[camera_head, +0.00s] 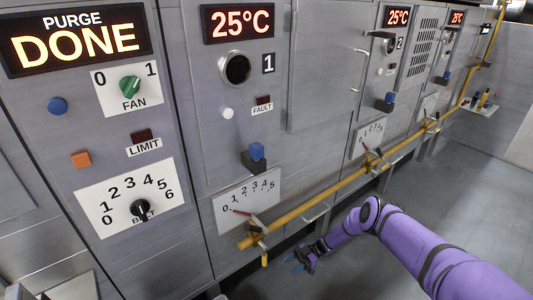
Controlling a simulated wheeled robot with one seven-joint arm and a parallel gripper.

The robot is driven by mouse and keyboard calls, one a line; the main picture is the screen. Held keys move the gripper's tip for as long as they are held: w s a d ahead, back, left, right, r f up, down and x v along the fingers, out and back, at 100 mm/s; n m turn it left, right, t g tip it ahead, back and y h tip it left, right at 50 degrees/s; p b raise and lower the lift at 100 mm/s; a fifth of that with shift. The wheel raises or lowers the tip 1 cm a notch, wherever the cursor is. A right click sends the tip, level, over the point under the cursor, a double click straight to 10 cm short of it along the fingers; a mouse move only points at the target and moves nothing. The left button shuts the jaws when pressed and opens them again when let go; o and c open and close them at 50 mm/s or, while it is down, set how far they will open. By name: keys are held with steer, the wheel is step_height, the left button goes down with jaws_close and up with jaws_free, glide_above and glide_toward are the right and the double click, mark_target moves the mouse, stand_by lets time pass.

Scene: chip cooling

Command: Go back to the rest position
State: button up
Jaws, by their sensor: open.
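My gripper (299,262) is at the end of my purple arm, low in the middle of the head view. It is open, small and dark, with bluish fingertips pointing left. I see nothing between its fingers. It shows against the floor, below the yellow pipe and apart from the panel's knobs and buttons. My arm reaches in from the lower right corner with a bend at its elbow.
A grey cabinet wall (325,140) runs along the left and back. A yellow pipe (330,190) with valve handles runs along its front. A display (75,38) reads "PURGE DONE". A green fan knob (130,86) points near 1. Grey floor (440,200) is clear at right.

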steer(key=w+d+r+m+h, duration=0.25)
steer(key=w+r, duration=0.25)
steer(key=r, duration=0.9)
steer(key=w+d+r+m+h, duration=0.1)
steer(key=w+r+h, duration=0.35)
steer(key=r, duration=0.85)
steer(key=s+d+r+m+t+h, duration=0.1)
steer(key=s+d+r+m+t, duration=0.1)
steer(key=r, duration=1.1)
steer(key=s+d+r+m+t+h, duration=0.1)
steer(key=d+r+m+t+h, duration=0.15)
steer(key=r, duration=1.05)
steer(key=s+d+r+m+t+h, duration=0.1)
steer(key=s+d+r+m+t, duration=0.2)
steer(key=s+r, duration=0.65)
steer(key=s+d+r+m+t+h, duration=0.1)
steer(key=s+d+r+m+h, duration=0.2)
steer(key=s+r, duration=0.6)
steer(key=s+d+r+m+t, duration=0.1)
steer(key=s+d+m+t, duration=0.1)
steer(key=s, duration=0.8)
steer(key=s+d+r+m+t, duration=0.2)
steer(key=s+m, duration=0.4)
steer(key=s, duration=0.4)
steer(key=shift+d+m+t+h, duration=0.4)
steer(key=shift+d+t, duration=0.25)
steer(key=shift+d, duration=0.35)
